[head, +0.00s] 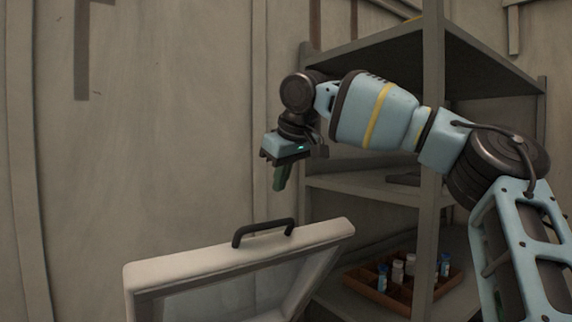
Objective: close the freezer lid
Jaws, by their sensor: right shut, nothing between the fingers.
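The freezer lid (182,268) stands raised and tilted at the bottom of the head view, with a pale rim and a glassy inner panel. A dark handle (263,231) sits on its top edge. My right gripper (279,187) is shut and empty, pointing down above the handle and slightly to its right, with a visible gap between them. The freezer body is below the picture and cannot be seen. My left gripper is not in view.
A grey shelf unit (433,190) stands behind my right arm and to the right of the lid. On a low shelf is a brown divided tray (364,283) with several small bottles. A plain wall (160,130) is behind, and the space left of the gripper is free.

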